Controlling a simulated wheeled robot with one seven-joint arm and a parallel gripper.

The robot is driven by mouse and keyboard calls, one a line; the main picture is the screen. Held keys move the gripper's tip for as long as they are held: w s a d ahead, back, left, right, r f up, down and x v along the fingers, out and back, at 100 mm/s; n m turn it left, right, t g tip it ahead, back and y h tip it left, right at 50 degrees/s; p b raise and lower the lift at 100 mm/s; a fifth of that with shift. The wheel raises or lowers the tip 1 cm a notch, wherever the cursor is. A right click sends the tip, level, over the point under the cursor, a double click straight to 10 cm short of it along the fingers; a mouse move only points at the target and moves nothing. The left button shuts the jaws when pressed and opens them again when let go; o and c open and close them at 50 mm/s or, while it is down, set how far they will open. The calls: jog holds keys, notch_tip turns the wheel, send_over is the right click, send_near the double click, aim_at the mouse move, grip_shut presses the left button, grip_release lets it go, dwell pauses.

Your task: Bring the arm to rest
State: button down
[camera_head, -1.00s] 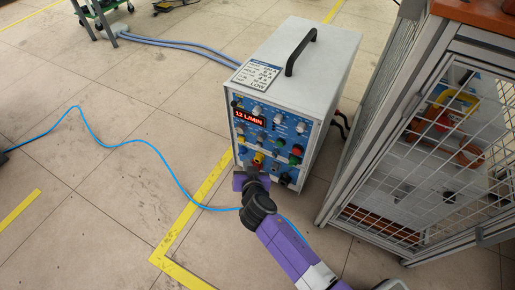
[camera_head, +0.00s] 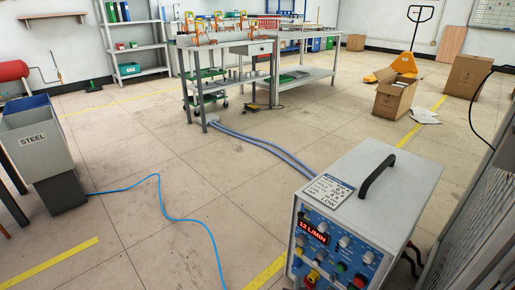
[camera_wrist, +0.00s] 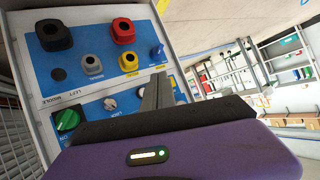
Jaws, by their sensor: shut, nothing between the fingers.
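My gripper (camera_wrist: 158,92) shows in the wrist view, its grey fingers closed together with nothing held. It is in front of the heater's blue front panel (camera_wrist: 80,78), close to a grey and yellow knob. I cannot tell whether the fingertips touch the panel. The panel looks tilted in this view and carries a black socket, a red socket, grey knobs and a green knob (camera_wrist: 68,120). In the head view the induction heater (camera_head: 350,195) stands at the lower right, its red display (camera_head: 312,231) reading 12 L/MIN. My arm and gripper do not show in the head view.
A mesh-sided cage (camera_head: 485,225) stands right of the heater. A blue hose (camera_head: 190,219) lies on the floor to the left, leading to a grey STEEL bin (camera_head: 35,140). Workbenches (camera_head: 305,70) and cardboard boxes (camera_head: 395,96) stand farther back.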

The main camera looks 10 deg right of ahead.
jog(key=s+a+r+n+t+y, duration=0.35)
jog(key=r+n, duration=0.25)
jog(key=r, duration=0.2)
jog(key=w+d+r+p+v, duration=0.1)
jog(key=r+v, duration=0.2)
jog(key=v, duration=1.1)
jog(key=d+r+v, duration=0.2)
jog(key=v, duration=1.1)
jog(key=w+d+r+p+v, duration=0.1)
jog(key=r+v, duration=0.2)
jog(key=v, duration=1.1)
notch_tip(320, 180, up, 38)
jog(key=p, duration=3.7)
jog(key=shift+d+g+p, duration=0.25)
jog(key=shift+g+p, duration=0.1)
jog(key=shift+s, duration=0.15)
